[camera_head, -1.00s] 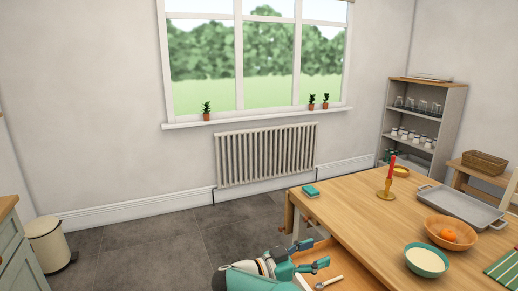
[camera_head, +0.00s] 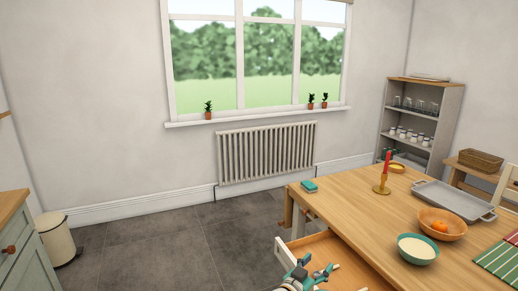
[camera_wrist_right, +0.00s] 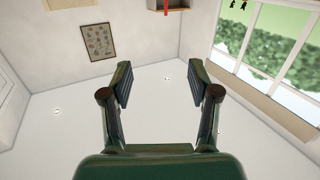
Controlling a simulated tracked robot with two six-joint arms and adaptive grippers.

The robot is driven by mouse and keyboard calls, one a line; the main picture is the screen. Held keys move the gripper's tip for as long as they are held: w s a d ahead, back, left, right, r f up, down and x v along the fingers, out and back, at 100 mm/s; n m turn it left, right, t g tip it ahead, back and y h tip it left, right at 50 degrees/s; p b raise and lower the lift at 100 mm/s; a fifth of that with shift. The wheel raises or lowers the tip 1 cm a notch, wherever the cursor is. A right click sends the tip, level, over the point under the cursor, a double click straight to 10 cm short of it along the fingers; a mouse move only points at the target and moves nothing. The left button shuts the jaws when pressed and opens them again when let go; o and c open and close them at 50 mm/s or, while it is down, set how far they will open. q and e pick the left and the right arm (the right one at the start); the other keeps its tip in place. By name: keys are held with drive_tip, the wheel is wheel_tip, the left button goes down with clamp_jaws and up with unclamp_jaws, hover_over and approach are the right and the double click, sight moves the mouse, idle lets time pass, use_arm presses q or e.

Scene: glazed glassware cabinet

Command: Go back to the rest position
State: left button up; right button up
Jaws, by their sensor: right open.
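My right gripper (camera_head: 318,270) is low in the head view, over or beside the open drawer (camera_head: 322,246) of the wooden table. The right wrist view shows its two dark green fingers wide apart (camera_wrist_right: 161,84). Nothing is between them, only a pale surface with small round spots behind. My left gripper is in neither view.
The table (camera_head: 375,222) carries a teal bowl (camera_head: 418,249), an orange bowl (camera_head: 443,224), a grey tray (camera_head: 453,200), a red candle (camera_head: 386,166) and a sponge (camera_head: 309,186). A bin (camera_head: 57,238) and cabinet (camera_head: 28,250) stand left. Floor between is clear.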

drive_tip(key=s+f+n+g+y, duration=0.2)
drive_tip(key=s+f+y, duration=0.25)
drive_tip(key=f, duration=0.35)
drive_tip(key=s+a+f+n+g+y, duration=0.1)
drive_tip(key=s+f+y, duration=0.2)
drive_tip(key=s+f, duration=0.3)
drive_tip(key=s+f+n+g+y, duration=0.2)
drive_tip(key=s+f+y, duration=0.15)
drive_tip(key=f, duration=0.55)
drive_tip(key=s+a+f+g+y, duration=0.2)
drive_tip(key=s+g, duration=0.2)
drive_tip(key=s, duration=0.8)
drive_tip(key=s+a+f+g+y, duration=0.1)
drive_tip(key=s+f+g+y, duration=0.15)
drive_tip(key=s, duration=0.95)
wheel_tip(320, 180, down, 22)
drive_tip(key=g+b, duration=0.1)
drive_tip(key=b, duration=2.1)
wheel_tip(320, 180, up, 24)
drive_tip(key=p, duration=2.3)
drive_tip(key=shift+s+r+n+p, duration=0.2)
drive_tip(key=shift+s+n+p, duration=0.1)
drive_tip(key=shift+s+p, duration=0.1)
drive_tip(key=shift+h, duration=0.25)
